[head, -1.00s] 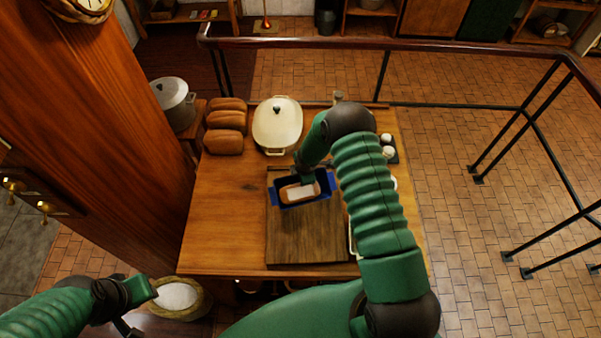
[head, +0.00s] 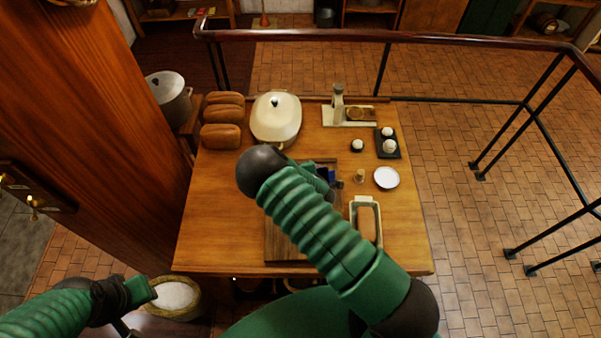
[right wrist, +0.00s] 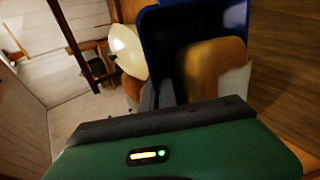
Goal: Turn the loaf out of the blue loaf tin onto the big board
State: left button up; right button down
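The blue loaf tin (head: 324,174) is mostly hidden behind my right arm in the head view; only a small dark blue part shows above the big wooden board (head: 281,238). In the right wrist view the tin (right wrist: 153,45) is tipped well over, with the brown loaf (right wrist: 212,62) at its open side and a pale patch on the loaf. I cannot tell whether the loaf touches the board (right wrist: 290,60). My right gripper (right wrist: 160,94) is shut on the tin's edge. My left gripper (head: 138,308) is open and empty at the lower left, off the table.
Several loaves (head: 221,137) and a cream lidded pot (head: 276,120) stand at the back left. A cream tin with a loaf (head: 366,222), a white saucer (head: 386,178) and a black tray (head: 388,143) are right of the board. The table's left part is clear.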

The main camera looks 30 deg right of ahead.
jog(key=shift+s+a+f+t+h+b, duration=0.2)
jog(key=shift+s+f+t+h+b, duration=0.3)
jog(key=shift+t+b, duration=2.35)
jog(key=shift+s+a+f+t+h+b, duration=0.15)
jog(key=shift+s+t+h+b, duration=0.5)
jog(key=shift+b, duration=4.25)
jog(key=shift+s+a+f+t+h+b, duration=0.3)
jog(key=shift+s+t+b, duration=0.6)
jog(key=shift+t+b, duration=2)
jog(key=g+b, duration=0.1)
jog(key=b, duration=0.2)
jog(key=shift+s+d+b, duration=0.1)
jog(key=shift+b, duration=0.2)
jog(key=shift+r, duration=0.2)
jog(key=shift+w+r, duration=0.2)
jog(key=shift+r, duration=0.2)
jog(key=shift+w+d+r+p, duration=0.2)
jog(key=shift+w+r+p, duration=0.45)
jog(key=shift+r+p, duration=0.2)
jog(key=shift+w, duration=0.1)
